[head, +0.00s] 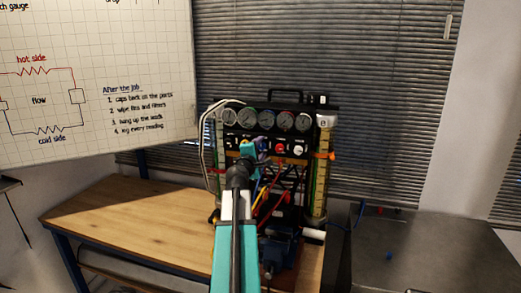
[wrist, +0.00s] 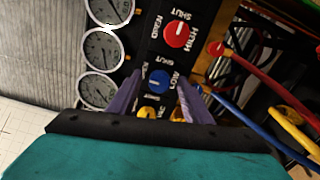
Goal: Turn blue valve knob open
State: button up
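The blue valve knob (wrist: 157,83) is on the black panel of the gauge rig (head: 315,110), beside lettering that includes SHUT. In the wrist view, my gripper (wrist: 159,80) is open, its two purple fingers spread on either side of the blue knob. A gap shows between knob and fingers; I cannot tell how far the tips are from the panel. In the head view, my gripper (head: 258,145) is in front of the knob row and hides the blue knob.
A red knob (wrist: 178,33) and a yellow knob (wrist: 148,113) flank the blue one. Round gauges (wrist: 103,49) line the panel. Red (wrist: 262,75), blue and yellow hoses hang close on the right. The wooden bench (head: 130,215) is clear at left.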

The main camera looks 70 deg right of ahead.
jog(key=shift+a, duration=0.15)
jog(key=a+b, duration=0.6)
jog(key=a, duration=0.5)
jog(key=shift+s, duration=0.35)
jog(key=shift+a+f+b, duration=0.1)
jog(key=shift+a+b, duration=0.1)
jog(key=shift+b, duration=0.35)
jog(key=a+b, duration=0.1)
jog(key=b, duration=0.2)
jog(key=shift+a, duration=0.15)
jog(key=shift+a+b, duration=0.35)
jog(key=shift+b, duration=0.55)
